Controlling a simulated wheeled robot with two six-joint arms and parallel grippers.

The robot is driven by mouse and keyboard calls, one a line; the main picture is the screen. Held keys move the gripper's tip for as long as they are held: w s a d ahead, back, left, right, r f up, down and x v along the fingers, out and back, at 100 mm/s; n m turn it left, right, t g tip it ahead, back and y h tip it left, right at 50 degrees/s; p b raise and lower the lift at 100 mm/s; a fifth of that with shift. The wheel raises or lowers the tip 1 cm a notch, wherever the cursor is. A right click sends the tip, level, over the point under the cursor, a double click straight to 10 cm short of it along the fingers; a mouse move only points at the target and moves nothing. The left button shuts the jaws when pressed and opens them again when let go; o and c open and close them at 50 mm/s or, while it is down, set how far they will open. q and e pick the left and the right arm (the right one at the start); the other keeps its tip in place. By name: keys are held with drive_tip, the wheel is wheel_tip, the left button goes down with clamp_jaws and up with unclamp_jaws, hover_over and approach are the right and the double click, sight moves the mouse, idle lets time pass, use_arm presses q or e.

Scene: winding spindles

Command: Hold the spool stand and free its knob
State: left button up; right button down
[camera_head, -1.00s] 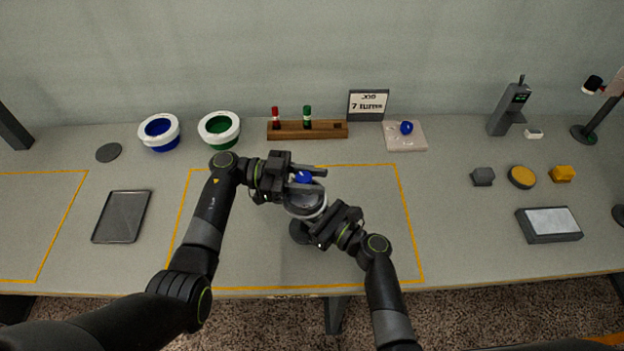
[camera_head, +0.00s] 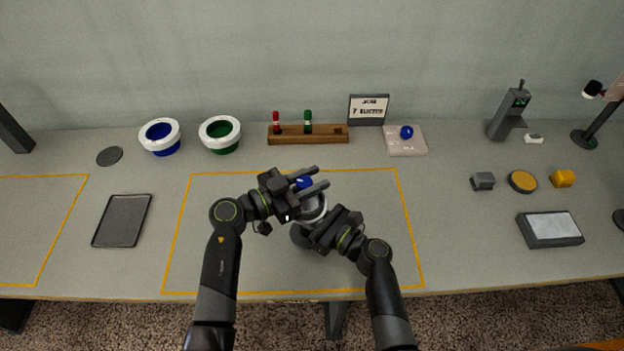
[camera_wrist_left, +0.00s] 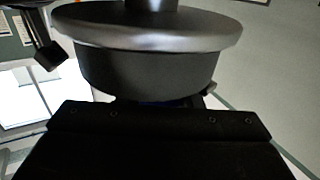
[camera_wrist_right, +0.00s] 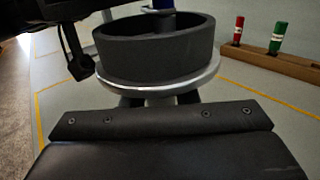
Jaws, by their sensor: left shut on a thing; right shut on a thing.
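The spool stand (camera_head: 314,209) stands upright in the outlined middle area of the table, with a dark drum and a pale rim. Its blue knob (camera_head: 304,183) is on top, between the fingers of my left gripper (camera_head: 321,177), which is shut on it. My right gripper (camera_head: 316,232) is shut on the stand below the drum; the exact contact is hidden. The left wrist view shows the drum (camera_wrist_left: 150,72) upside down.
Blue (camera_head: 160,137) and green (camera_head: 220,134) bowls, a wooden rack (camera_head: 290,138), a job sign (camera_head: 368,109) and a pad with a blue ball (camera_head: 407,132) stand behind. A dark tray (camera_head: 121,220) lies left. Small blocks and a screen box (camera_head: 550,228) are right.

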use_arm(q)
drive_tip(key=shift+s+f, duration=0.1)
drive_tip(key=shift+f, duration=0.05)
idle(0.3)
drive_tip(key=o, duration=1)
drive_tip(key=v, duration=1.2)
